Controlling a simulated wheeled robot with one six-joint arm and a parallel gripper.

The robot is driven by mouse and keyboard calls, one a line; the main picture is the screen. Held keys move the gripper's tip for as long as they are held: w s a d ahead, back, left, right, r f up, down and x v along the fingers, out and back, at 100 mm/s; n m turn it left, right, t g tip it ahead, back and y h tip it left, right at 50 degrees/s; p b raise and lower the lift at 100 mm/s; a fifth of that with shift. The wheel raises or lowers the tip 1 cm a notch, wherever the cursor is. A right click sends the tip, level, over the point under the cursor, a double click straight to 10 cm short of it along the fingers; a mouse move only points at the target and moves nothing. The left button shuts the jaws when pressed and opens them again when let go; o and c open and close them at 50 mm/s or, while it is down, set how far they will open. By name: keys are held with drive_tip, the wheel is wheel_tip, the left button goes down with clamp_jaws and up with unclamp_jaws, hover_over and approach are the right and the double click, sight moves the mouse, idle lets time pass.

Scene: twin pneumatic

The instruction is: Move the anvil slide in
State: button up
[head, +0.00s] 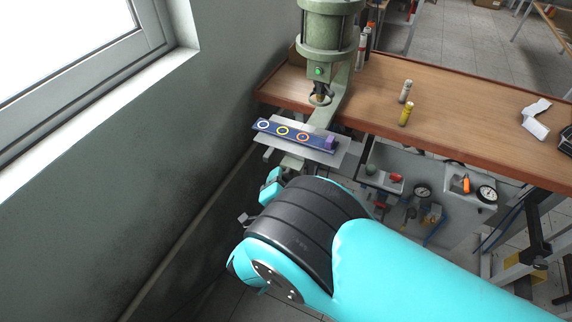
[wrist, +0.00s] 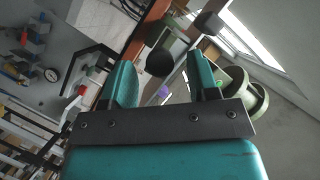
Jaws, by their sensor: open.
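The anvil slide (head: 291,136) is a long dark blue bar with white, yellow and orange rings along its top. A purple block (head: 331,142) stands at its right end. The slide lies on a grey metal plate (head: 341,158) in front of the green press (head: 328,36), with the press's ram (head: 321,91) above and behind it. My gripper (head: 259,200) is below and nearer than the slide, apart from it, and partly hidden by my wrist. In the wrist view my gripper (wrist: 162,70) is open and empty, with a small purple patch showing beyond its fingers.
A grey wall (head: 130,160) with a window is close on the left. A shelf under the bench holds gauges (head: 423,191) and tools.

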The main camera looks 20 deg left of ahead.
drive_tip(key=shift+x, duration=2.15)
drive_tip(key=shift+s, duration=0.1)
drive_tip(key=shift+c, duration=0.2)
